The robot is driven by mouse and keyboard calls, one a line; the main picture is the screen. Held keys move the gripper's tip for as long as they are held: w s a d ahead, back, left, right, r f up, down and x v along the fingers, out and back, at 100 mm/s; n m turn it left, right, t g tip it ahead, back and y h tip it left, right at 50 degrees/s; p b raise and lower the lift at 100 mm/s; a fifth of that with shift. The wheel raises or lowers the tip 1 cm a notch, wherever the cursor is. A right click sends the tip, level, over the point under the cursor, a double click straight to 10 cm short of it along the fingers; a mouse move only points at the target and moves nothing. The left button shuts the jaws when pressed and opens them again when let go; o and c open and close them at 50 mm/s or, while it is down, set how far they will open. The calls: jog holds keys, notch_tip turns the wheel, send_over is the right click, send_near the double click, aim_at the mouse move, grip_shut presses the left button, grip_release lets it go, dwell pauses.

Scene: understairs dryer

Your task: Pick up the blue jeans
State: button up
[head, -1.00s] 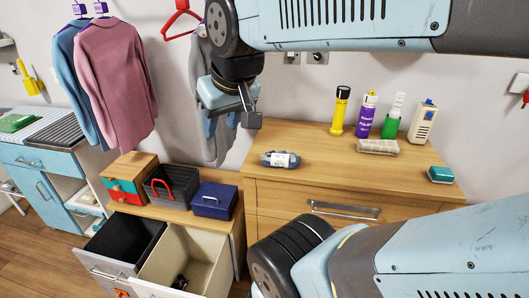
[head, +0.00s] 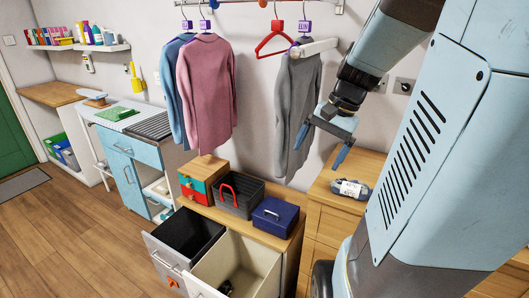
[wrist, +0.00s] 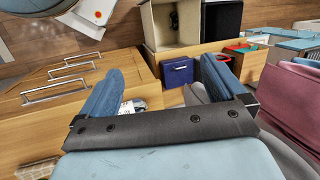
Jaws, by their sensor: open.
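I cannot make out any garment that is clearly blue jeans. A small rolled grey-blue bundle (head: 350,188) with a white label lies on the wooden dresser; I cannot tell whether it is the jeans. In the wrist view, part of a labelled thing (wrist: 128,107) shows beside one finger. A blue long-sleeved garment (head: 174,75) hangs on the rail, partly behind a pink one. My gripper (head: 323,147) is open and empty, fingers pointing down, at the right edge of the grey hanging garment and above the dresser's left end. The wrist view (wrist: 163,78) also shows its fingers apart.
A grey garment (head: 293,110), a pink sweater (head: 207,90) and an empty red hanger (head: 274,40) hang on the rail. A dark basket (head: 238,200) and blue box (head: 277,217) stand on a low cabinet with open bins (head: 235,265). Wooden floor (head: 85,225) is free at left.

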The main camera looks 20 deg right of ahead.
jog(key=w+d+f+m+y, duration=0.25)
jog(key=d+f+m, duration=0.2)
jog(key=d, duration=0.35)
jog(key=m+t+y, duration=0.3)
jog(key=m+t, duration=0.5)
jog(key=m, duration=0.6)
send_near(357, 188)
jog(key=d, duration=0.2)
jog(key=s+d+f, duration=0.1)
jog(key=shift+d, duration=0.35)
jog(key=shift+t, duration=0.3)
jog(key=x, duration=0.8)
jog(key=shift+f, duration=0.1)
jog(key=shift+x, duration=2.75)
jog(key=shift+w+d, duration=0.15)
jog(key=shift+c, duration=0.4)
jog(key=c, duration=1.2)
